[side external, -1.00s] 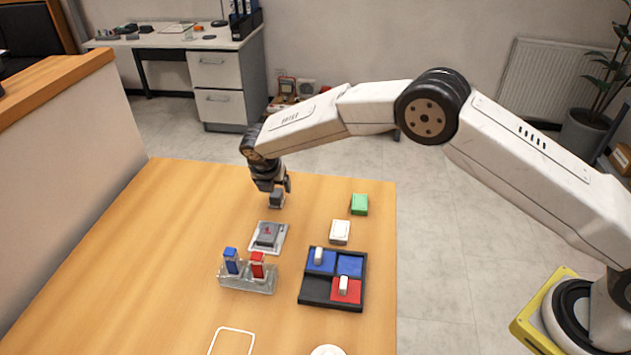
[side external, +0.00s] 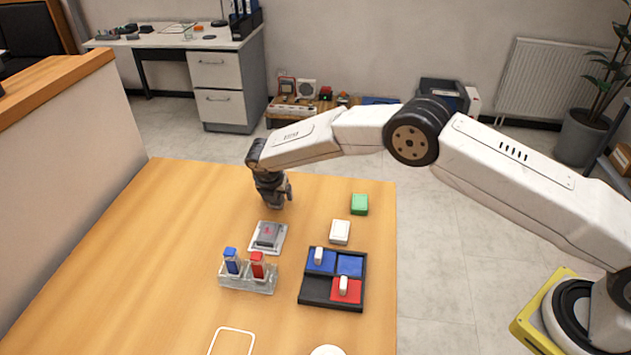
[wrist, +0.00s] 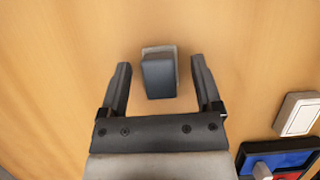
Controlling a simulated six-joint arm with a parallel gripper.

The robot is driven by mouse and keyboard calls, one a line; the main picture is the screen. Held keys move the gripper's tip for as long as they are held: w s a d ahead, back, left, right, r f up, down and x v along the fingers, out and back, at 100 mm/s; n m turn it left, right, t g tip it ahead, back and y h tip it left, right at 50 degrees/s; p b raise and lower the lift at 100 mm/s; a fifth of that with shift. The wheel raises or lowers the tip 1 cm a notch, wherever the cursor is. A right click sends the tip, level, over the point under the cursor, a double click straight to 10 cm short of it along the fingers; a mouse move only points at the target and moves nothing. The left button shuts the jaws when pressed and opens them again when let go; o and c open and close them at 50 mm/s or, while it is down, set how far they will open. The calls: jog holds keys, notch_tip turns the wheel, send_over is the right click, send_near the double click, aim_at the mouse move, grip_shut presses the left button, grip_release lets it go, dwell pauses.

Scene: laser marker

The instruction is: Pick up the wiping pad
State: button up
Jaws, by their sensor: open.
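A dark grey block with a pale underside (wrist: 158,76), which looks like the wiping pad, rests on the wooden table. In the wrist view it sits between the two fingers of my gripper (wrist: 160,63), with a gap on each side. The fingers are open and hold nothing. In the side view my gripper (side external: 278,199) is low over the far part of the table and hides most or all of the block. Whether the fingertips reach down beside it is hard to tell.
A grey block on a light plate (side external: 268,235) lies just nearer the camera. A clear holder (side external: 247,284) carries a blue and a red piece. A white block (side external: 340,232), a green block (side external: 360,204) and a black compartment tray (side external: 318,302) are to the right. The table's left side is clear.

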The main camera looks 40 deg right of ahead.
jog(key=shift+c, duration=0.2)
grip_shut()
jog(key=shift+r, duration=0.1)
jog(key=shift+r, duration=1.6)
jog(key=s+d+r, duration=0.2)
jog(key=s+r, duration=0.7)
jog(key=s, duration=0.4)
jog(key=shift+s+d+r, duration=0.3)
jog(key=shift+s+d, duration=0.05)
jog(key=shift+d, duration=0.05)
